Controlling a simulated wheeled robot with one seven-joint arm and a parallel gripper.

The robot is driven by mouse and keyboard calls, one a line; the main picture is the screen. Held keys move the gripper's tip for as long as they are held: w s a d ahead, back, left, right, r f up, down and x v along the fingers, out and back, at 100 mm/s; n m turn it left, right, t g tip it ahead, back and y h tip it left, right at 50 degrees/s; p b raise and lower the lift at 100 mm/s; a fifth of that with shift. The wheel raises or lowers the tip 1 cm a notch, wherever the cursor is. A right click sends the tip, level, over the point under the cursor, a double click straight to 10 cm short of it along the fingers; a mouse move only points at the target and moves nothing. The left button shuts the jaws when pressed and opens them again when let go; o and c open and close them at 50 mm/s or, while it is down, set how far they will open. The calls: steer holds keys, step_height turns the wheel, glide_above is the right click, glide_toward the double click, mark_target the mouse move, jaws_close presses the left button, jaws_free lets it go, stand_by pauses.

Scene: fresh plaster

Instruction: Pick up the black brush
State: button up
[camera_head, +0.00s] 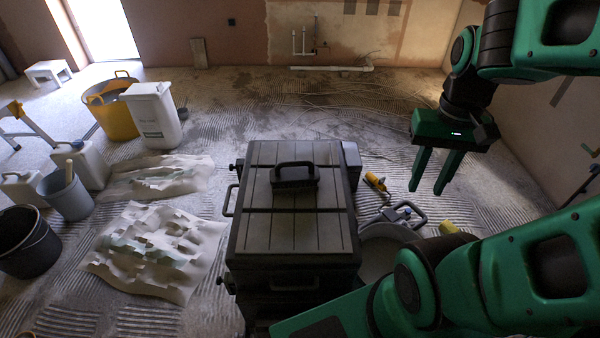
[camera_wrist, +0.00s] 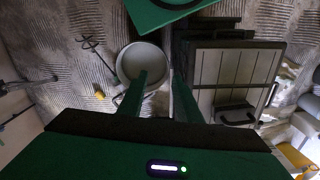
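The black brush (camera_head: 294,177), with an arched handle on top, lies on the lid of the dark tool chest (camera_head: 270,235), a little behind the middle. It also shows in the wrist view (camera_wrist: 236,115), right of my fingers. My gripper (camera_head: 426,188) is green and hangs in the air to the right of the chest, fingers pointing down. Its two fingers are apart with nothing between them; they also show in the wrist view (camera_wrist: 160,82). My gripper is well away from the brush and touches nothing.
A round grey bucket (camera_wrist: 152,58) stands beside the chest, under my fingers in the wrist view. A yellow-handled tool (camera_head: 376,183) lies on the floor right of the chest. Crumpled sheets (camera_head: 150,255), a white tub (camera_head: 155,118) and a yellow bucket (camera_head: 112,112) are at left.

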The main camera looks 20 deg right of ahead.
steer(key=shift+w+a, duration=0.1)
steer(key=shift+a, duration=0.1)
steer(key=o, duration=0.6)
steer(key=shift+s+r, duration=0.15)
steer(key=shift+s, duration=0.2)
steer(key=shift+c, duration=0.2)
steer(key=o, duration=0.4)
steer(key=shift+a+r+n, duration=0.1)
steer(key=shift+r+n, duration=0.1)
steer(key=shift+n, duration=0.1)
steer(key=n+y, duration=0.5)
steer(key=n, duration=1.5)
glide_above(288, 173)
steer(key=d, duration=0.5)
steer(key=shift+g, duration=0.3)
steer(key=f, duration=1)
steer(key=shift+a, duration=0.2)
steer(key=x, duration=0.5)
steer(key=shift+f, duration=0.3)
steer(key=shift+w+x, duration=0.2)
steer(key=shift+x, duration=1.05)
steer(key=shift+w+x, duration=0.25)
steer(key=shift+x, duration=1)
